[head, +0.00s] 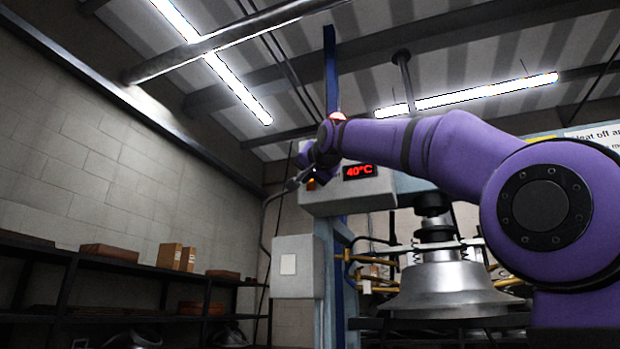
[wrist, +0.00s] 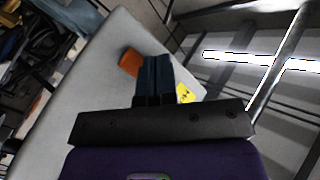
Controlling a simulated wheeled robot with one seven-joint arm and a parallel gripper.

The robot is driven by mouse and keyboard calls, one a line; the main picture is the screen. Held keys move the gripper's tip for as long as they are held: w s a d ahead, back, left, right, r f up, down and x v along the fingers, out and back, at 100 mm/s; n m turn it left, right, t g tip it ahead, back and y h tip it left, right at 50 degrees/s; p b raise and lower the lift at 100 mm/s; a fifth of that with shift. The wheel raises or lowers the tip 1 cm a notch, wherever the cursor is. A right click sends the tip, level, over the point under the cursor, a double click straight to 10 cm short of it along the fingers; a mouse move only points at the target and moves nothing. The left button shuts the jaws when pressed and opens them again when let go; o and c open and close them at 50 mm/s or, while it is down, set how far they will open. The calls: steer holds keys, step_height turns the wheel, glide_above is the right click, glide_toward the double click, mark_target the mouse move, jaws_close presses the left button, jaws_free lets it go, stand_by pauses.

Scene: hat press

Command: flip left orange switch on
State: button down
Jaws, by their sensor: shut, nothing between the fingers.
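The orange switch (wrist: 130,62) shows in the wrist view on a pale grey panel (wrist: 95,110), just left of my fingertips. My gripper (wrist: 154,58) is shut and empty, with its dark fingers close to the switch. I cannot tell whether they touch it. In the head view my gripper (head: 296,183) is at the left front of the grey control box (head: 350,196). A small orange spot (head: 311,185) shows beside the fingers there. Whether the switch is on or off cannot be told. My wrist hides part of the box.
A red display (head: 360,171) on the box reads 40°C. A yellow label (wrist: 185,93) is right of my fingers. The metal press head (head: 445,290) hangs below my arm at right. A smaller grey box (head: 298,265) is below my gripper. Shelves with boxes line the left wall.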

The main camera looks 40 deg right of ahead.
steer(key=shift+s+a, duration=0.15)
steer(key=shift+a, duration=0.05)
steer(key=shift+s+a, duration=0.1)
steer(key=shift+s+a+f, duration=0.25)
steer(key=shift+s+a, duration=0.4)
steer(key=shift+a, duration=0.35)
steer(key=shift+s+a+f, duration=0.2)
steer(key=shift+s+a, duration=0.45)
steer(key=shift+a, duration=0.35)
steer(key=shift+f, duration=0.1)
steer(key=s+a+f+n+g+y, duration=0.1)
steer(key=s+f+g, duration=0.3)
steer(key=f, duration=1.4)
steer(key=s+a+f+n+g+y, duration=0.1)
steer(key=s+f+n+g, duration=0.3)
steer(key=s+f, duration=0.8)
steer(key=s+a+f+n+g+y, duration=0.1)
steer(key=s+a+f+n+g, duration=0.2)
steer(key=f, duration=2.1)
steer(key=s, duration=0.5)
steer(key=shift+a+g+y, duration=0.2)
steer(key=shift+g+y, duration=0.1)
steer(key=shift+g, duration=0.1)
